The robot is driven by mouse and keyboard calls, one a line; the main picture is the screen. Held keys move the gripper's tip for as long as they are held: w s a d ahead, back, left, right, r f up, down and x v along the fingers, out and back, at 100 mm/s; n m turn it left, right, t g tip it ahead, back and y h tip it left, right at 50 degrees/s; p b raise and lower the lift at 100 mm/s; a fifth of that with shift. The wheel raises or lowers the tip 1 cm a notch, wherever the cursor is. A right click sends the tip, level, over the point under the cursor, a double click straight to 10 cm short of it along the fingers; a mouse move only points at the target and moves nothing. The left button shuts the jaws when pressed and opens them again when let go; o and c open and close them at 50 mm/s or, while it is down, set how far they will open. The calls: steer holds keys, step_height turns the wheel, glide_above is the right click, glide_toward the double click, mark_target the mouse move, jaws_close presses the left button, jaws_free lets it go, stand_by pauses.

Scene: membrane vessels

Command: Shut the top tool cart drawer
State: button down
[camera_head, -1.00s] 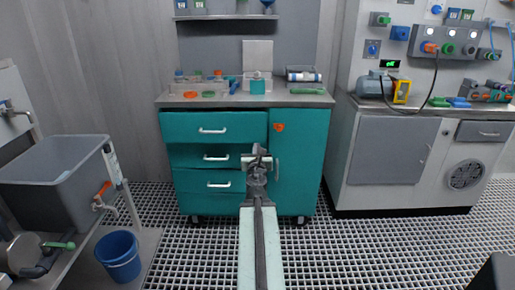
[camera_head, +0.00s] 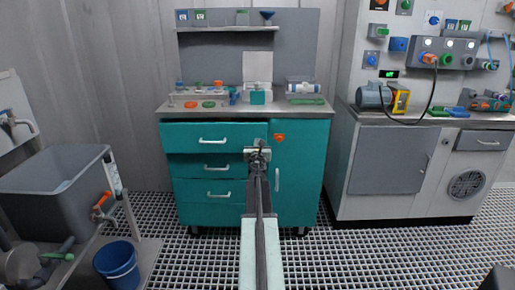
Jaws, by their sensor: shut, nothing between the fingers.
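The teal tool cart (camera_head: 303,180) stands against the back wall. Its top drawer (camera_head: 180,139), with a white handle (camera_head: 212,141), is pulled part way out, with a dark gap above its front. The middle drawer (camera_head: 185,167) and bottom drawer (camera_head: 185,190) are below it and look shut. My gripper (camera_head: 257,148) is shut and empty. In the picture it overlaps the right end of the drawer stack, near the top drawer's lower right corner. I cannot tell whether it touches the cart. My arm hides part of the drawers' right edges.
The cart top (camera_head: 300,108) holds several small items. A grey sink (camera_head: 50,195) and a blue bucket (camera_head: 118,265) stand at left. A white workbench (camera_head: 345,195) with devices stands at right. Grated floor (camera_head: 200,262) is clear before the cart.

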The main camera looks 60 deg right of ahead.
steer(key=shift+w+d, duration=0.1)
steer(key=x, duration=0.4)
steer(key=shift+w+d+r, duration=0.15)
steer(key=shift+d, duration=0.05)
stand_by(0.4)
steer(key=v, duration=1.4)
steer(key=shift+s+a, duration=0.25)
